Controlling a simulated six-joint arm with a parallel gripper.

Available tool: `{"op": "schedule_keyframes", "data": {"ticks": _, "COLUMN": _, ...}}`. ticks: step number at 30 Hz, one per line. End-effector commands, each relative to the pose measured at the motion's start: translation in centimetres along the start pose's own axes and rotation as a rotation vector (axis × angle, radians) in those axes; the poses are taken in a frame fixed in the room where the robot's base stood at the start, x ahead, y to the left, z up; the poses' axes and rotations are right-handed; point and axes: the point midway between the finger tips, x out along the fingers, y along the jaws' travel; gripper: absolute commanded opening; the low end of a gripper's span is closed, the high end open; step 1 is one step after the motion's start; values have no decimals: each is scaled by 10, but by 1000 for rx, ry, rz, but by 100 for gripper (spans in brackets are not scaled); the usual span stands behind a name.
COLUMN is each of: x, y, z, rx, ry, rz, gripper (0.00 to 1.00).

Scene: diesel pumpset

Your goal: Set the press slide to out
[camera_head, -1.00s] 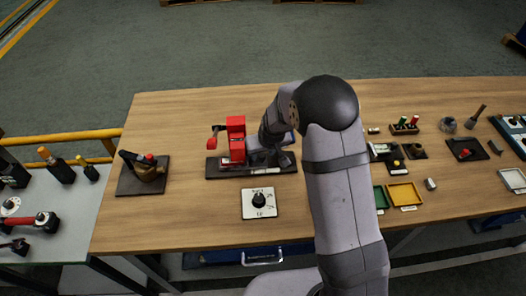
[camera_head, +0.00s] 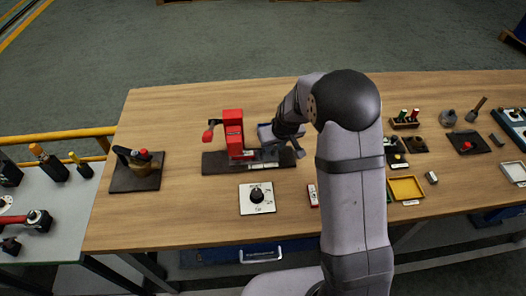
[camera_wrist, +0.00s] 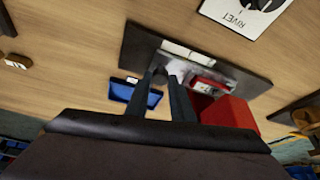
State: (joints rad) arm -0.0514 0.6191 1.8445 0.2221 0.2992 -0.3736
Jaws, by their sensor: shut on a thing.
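The press stands at the middle left of the table. Its red body (camera_head: 233,130) rises from a dark base plate (camera_head: 216,164), with a red-ended lever on its left side. In the wrist view the red body (camera_wrist: 230,113) is right of my fingers and the dark base (camera_wrist: 245,78) runs beyond them. My gripper (camera_wrist: 170,78) is shut on a small part of the press slide, above the base. A pale piece (camera_wrist: 187,52) of the press lies just beyond the fingertips. In the head view my wrist hides part of the grip.
A dial plate (camera_head: 247,207) lies in front of the press. A small red and white block (camera_head: 313,196) is beside my arm. A dark-based fixture (camera_head: 132,182) stands at left; small parts and trays lie at right.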

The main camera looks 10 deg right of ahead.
Motion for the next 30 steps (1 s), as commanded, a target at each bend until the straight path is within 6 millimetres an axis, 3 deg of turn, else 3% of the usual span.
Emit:
{"op": "schedule_keyframes", "data": {"ticks": 3, "x": 4, "y": 25, "z": 6, "rx": 7, "ry": 6, "rz": 3, "gripper": 0}}
{"op": "schedule_keyframes", "data": {"ticks": 9, "x": -1, "y": 53, "z": 12, "rx": 4, "ry": 4, "rz": 2, "gripper": 0}}
{"op": "schedule_keyframes", "data": {"ticks": 21, "x": -5, "y": 60, "z": 13, "rx": 0, "ry": 2, "rz": 2, "gripper": 0}}
{"op": "schedule_keyframes", "data": {"ticks": 22, "x": -5, "y": 60, "z": 13, "rx": 0, "ry": 2, "rz": 2, "gripper": 28}}
{"op": "schedule_keyframes", "data": {"ticks": 24, "x": -5, "y": 60, "z": 13, "rx": 1, "ry": 1, "rz": 2, "gripper": 40}}
{"op": "schedule_keyframes", "data": {"ticks": 30, "x": -5, "y": 58, "z": 12, "rx": 0, "ry": 2, "rz": 0, "gripper": 40}}
